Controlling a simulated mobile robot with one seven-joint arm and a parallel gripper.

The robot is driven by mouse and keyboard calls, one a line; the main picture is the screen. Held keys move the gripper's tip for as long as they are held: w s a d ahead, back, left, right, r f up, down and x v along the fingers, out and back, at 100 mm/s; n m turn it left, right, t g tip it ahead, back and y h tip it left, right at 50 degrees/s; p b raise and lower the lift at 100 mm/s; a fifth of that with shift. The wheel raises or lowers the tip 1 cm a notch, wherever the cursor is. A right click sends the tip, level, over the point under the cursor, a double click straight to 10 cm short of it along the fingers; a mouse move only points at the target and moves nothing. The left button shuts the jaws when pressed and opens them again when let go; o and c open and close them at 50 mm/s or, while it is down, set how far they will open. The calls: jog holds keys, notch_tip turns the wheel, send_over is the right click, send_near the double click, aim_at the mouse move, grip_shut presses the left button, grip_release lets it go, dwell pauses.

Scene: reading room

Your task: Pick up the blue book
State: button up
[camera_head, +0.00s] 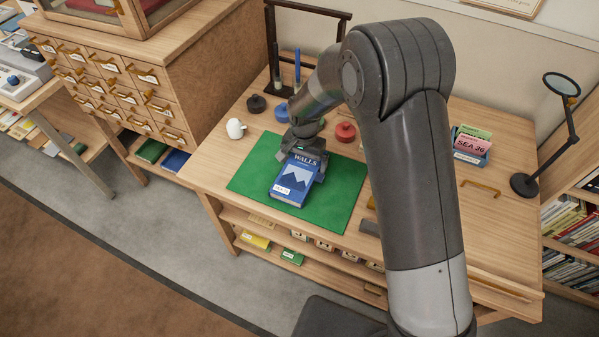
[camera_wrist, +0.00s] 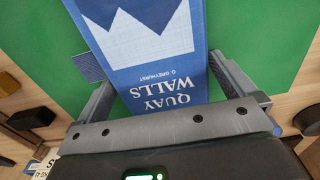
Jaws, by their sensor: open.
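The blue book (camera_head: 292,185), titled "Quay Walls" with a pale mountain shape on its cover, lies flat on a green mat (camera_head: 345,190) on the table. My gripper (camera_head: 306,160) is over the book's far end, which it partly hides. In the wrist view the blue book (camera_wrist: 160,68) lies between the two fingers of my gripper (camera_wrist: 162,82), one at each side. The jaws are open. I cannot tell whether either finger touches the book.
A blue box of cards (camera_head: 470,155) and a magnifier lamp (camera_head: 562,88) stand at right. My arm hides part of the table's right side.

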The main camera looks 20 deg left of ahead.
jog(key=shift+c, duration=0.3)
jog(key=c, duration=0.9)
